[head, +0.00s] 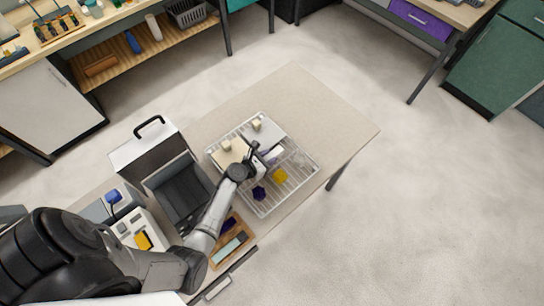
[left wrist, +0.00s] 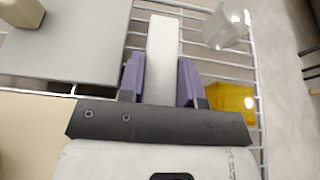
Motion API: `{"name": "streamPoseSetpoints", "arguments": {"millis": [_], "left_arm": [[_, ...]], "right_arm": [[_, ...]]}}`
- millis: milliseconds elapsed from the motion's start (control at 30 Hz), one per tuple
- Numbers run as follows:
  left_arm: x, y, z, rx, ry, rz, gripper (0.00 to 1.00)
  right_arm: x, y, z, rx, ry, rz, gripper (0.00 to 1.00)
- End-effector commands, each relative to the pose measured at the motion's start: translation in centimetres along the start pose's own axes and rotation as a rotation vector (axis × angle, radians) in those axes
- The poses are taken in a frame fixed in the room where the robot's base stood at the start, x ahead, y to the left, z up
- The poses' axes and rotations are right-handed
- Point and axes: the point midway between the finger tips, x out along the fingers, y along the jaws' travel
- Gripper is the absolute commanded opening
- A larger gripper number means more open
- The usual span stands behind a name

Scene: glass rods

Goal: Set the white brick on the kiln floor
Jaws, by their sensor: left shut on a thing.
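My left gripper (head: 262,162) is over the wire rack (head: 300,187) on the table. In the left wrist view its two purple fingers (left wrist: 161,82) are shut on the long white brick (left wrist: 164,45), which lies between them and points away from the wrist. In the head view the white brick (head: 276,153) shows in part at the fingertips. I cannot tell whether it still touches the rack. The kiln (head: 182,187) stands open to the left of the rack, with a dark grey inside and a raised white lid (head: 146,148). My right gripper is not in view.
A yellow glass piece (head: 280,176) and a dark purple piece (head: 259,193) sit on the rack near the gripper. A clear glass piece (left wrist: 227,25) is close to the brick. A grey plate (left wrist: 65,40) lies left of it. The far table end is clear.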

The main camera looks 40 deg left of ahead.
Motion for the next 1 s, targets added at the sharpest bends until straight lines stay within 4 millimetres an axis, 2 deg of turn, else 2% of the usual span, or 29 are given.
{"name": "streamPoseSetpoints", "arguments": {"millis": [133,167,367,467,800,1000], "left_arm": [[0.0,0.0,0.0,0.000,-0.001,0.000,0.04],[0.0,0.0,0.0,0.000,-0.001,0.000,0.00],[-0.1,0.0,0.3,0.000,-0.001,0.000,0.00],[-0.5,0.0,1.4,0.001,-0.003,-0.001,0.00],[-2.8,0.0,6.7,0.000,-0.003,0.000,0.00],[-3.5,0.0,8.7,0.000,-0.003,0.000,0.00]], "right_arm": [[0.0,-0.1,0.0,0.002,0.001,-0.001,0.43],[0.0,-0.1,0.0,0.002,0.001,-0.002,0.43],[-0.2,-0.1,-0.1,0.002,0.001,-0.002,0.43],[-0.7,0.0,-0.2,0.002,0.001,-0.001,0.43],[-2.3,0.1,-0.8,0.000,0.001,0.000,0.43],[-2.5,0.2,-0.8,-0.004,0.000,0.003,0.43]]}}
